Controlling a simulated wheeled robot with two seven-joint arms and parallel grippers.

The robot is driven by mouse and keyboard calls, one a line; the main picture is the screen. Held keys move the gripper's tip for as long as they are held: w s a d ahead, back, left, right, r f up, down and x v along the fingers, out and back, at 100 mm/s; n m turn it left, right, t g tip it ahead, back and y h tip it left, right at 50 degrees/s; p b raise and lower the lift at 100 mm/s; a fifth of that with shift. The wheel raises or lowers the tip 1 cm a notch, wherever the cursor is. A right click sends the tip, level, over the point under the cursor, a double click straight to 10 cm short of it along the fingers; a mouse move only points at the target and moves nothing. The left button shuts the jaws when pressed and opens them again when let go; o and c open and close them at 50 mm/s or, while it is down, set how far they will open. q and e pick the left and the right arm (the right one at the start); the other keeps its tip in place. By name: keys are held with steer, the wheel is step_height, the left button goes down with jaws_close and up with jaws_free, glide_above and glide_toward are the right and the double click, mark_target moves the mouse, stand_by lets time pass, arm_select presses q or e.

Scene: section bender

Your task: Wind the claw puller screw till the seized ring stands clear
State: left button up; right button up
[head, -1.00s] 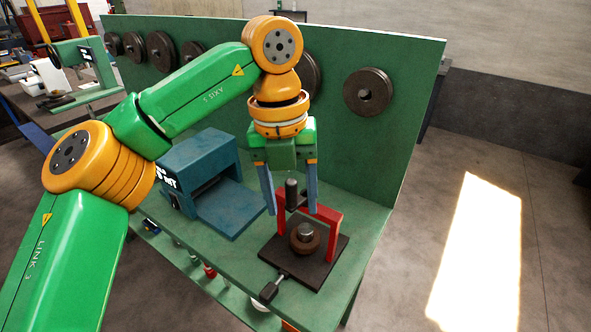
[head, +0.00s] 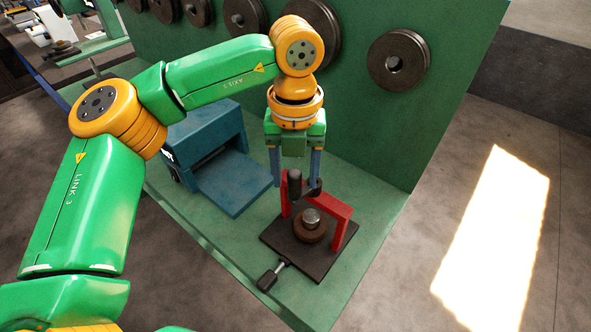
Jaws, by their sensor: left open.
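The claw puller has a red frame (head: 341,208) standing on a dark base plate (head: 322,262) on the green bench. A dark upright screw (head: 295,184) rises at the top of the frame. The brown seized ring (head: 310,230) sits below on a grey shaft (head: 312,215); whether it touches the plate is hard to tell. A handle with a dark block (head: 268,280) sticks out of the plate's front. My left gripper (head: 295,184) points down over the screw, open, its blue-grey fingers on either side of the screw's top. Whether they touch it cannot be told. My right gripper is not in view.
A blue machine (head: 207,140) with a flat tray stands on the bench left of the puller. A green back panel (head: 400,130) carries several dark discs (head: 398,61). The bench's front left and right of the plate is bare.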

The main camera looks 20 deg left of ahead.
arm_select(q)
steer(key=shift+s+r, duration=0.1)
steer(key=shift+s, duration=0.1)
jaws_close()
steer(key=shift+w+a+m, duration=0.1)
steer(key=shift+a+m, duration=0.05)
steer(key=shift+m, duration=0.25)
